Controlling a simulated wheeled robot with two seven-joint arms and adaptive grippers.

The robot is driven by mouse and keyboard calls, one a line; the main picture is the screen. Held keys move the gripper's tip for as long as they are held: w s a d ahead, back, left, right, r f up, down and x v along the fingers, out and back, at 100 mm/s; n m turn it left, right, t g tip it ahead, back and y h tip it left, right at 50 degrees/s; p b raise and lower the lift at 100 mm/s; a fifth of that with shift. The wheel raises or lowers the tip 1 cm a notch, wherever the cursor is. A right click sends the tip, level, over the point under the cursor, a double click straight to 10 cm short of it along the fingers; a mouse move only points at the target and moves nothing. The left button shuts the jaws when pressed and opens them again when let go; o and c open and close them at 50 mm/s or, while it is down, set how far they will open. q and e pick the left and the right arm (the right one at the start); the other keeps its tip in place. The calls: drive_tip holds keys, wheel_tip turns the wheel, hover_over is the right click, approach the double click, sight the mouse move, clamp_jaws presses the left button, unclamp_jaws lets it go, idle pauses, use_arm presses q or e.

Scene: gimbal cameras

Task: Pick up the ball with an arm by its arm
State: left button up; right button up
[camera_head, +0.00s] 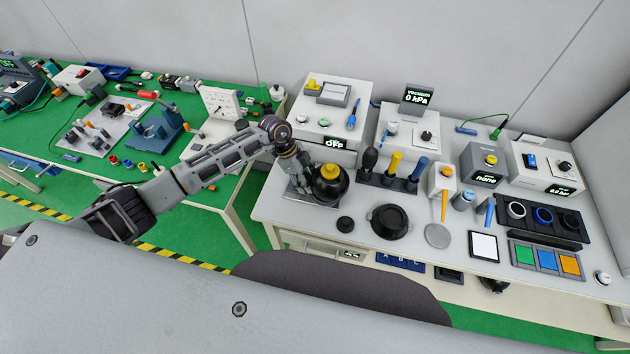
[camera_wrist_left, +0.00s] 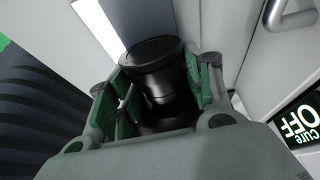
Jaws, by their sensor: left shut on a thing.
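The ball with an arm (camera_head: 331,187) is a dark round body with a yellow band near its top, at the left end of the white bench. My left gripper (camera_head: 304,176) reaches it from the left and is shut on its dark arm. In the left wrist view, a black cylindrical part with a wide flat cap (camera_wrist_left: 152,55) sits between the green-padded fingers. The round body is hidden in that view. I cannot tell whether the ball touches the bench. My right gripper is not in view.
The white bench (camera_head: 290,212) also holds a box with an OFF display (camera_head: 325,110) behind the ball, a rack of droppers (camera_head: 392,180) to its right, and a black round lid (camera_head: 389,221) with a small black knob (camera_head: 345,224) in front. A green-topped table (camera_head: 60,140) stands left.

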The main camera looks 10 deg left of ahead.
use_arm(q)
drive_tip(key=shift+d, duration=0.15)
drive_tip(key=c, duration=0.4)
drive_tip(key=shift+r, duration=0.15)
drive_tip(key=shift+c, duration=0.2)
wheel_tip(320, 180, up, 18)
drive_tip(key=b, duration=0.2)
idle(0.5)
